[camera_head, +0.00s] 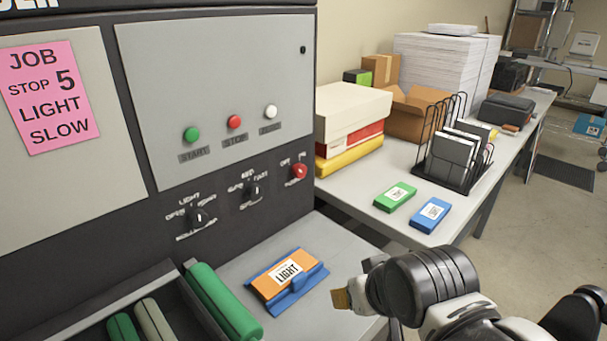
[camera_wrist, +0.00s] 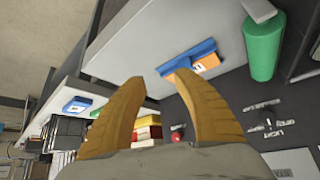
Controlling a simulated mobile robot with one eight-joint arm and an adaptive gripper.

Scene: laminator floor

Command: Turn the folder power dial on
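The red power dial (camera_head: 299,171) is at the right end of a row of knobs on the dark front of the machine. The small label around it is blurred, and I cannot tell its setting. In the wrist view the red dial (camera_wrist: 177,136) shows between my two yellow fingers, farther off. My gripper (camera_head: 342,299) is low at the right of the head view, in front of the machine and apart from the dial. In the wrist view my gripper (camera_wrist: 160,80) has its fingers spread with nothing between them.
Two black selector knobs (camera_head: 199,217) (camera_head: 253,191) sit left of the dial. Green, red and white buttons (camera_head: 234,122) are above. An orange LIGHT block in a blue holder (camera_head: 287,275) lies on the ledge below. A side table (camera_head: 360,178) with boxes stands right.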

